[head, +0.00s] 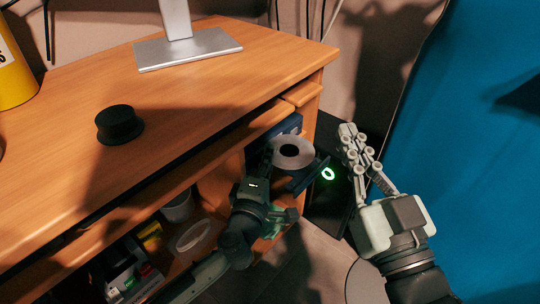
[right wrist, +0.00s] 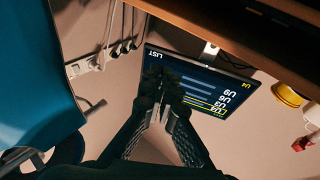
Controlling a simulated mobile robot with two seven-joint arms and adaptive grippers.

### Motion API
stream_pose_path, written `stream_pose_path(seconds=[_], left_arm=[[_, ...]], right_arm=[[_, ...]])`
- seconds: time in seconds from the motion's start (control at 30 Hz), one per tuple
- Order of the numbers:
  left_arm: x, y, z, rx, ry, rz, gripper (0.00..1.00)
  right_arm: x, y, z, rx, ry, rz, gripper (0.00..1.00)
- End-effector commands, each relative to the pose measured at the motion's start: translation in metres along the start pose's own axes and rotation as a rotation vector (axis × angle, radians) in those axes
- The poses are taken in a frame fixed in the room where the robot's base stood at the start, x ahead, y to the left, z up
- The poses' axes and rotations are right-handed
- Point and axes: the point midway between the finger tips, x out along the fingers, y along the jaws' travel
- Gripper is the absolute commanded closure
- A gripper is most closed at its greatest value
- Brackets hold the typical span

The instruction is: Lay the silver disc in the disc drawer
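The silver disc (head: 308,153), pale with a dark centre, is under the desk's right end, level with the blue player. My left gripper (head: 267,155) is at its left edge and looks shut on it; the finger contact is partly hidden. The disc drawer (head: 301,179) sticks out from the player, dark blue, with a glowing green ring on its front. The disc overlaps the drawer's back part in the head view; I cannot tell whether they touch. My right gripper (head: 350,135) is empty to the right of the drawer, its fingertips together; it also shows in the right wrist view (right wrist: 162,84).
The wooden desk (head: 230,90) carries a monitor stand (head: 190,48), a black round object (head: 119,125) and a yellow container (head: 12,70). A lower shelf holds a cup, a clear lid and boxes. A blue curtain (head: 470,120) hangs right. The right wrist view shows a screen with a list (right wrist: 205,85).

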Motion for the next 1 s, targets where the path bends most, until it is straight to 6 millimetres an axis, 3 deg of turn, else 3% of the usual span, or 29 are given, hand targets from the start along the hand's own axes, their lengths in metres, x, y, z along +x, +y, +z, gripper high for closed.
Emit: stream_pose_path(seconds=[0.53, 1.0], left_arm=[[0.000, -0.007, 0.000, 0.000, 0.000, 0.000, 1.00], [0.000, -0.019, 0.000, 0.000, -0.001, 0.000, 1.00]], right_arm=[[-0.004, -0.010, -0.036, 0.029, 0.189, -0.017, 1.00], [-0.013, -0.004, -0.066, 0.018, 0.413, -0.008, 1.00]])
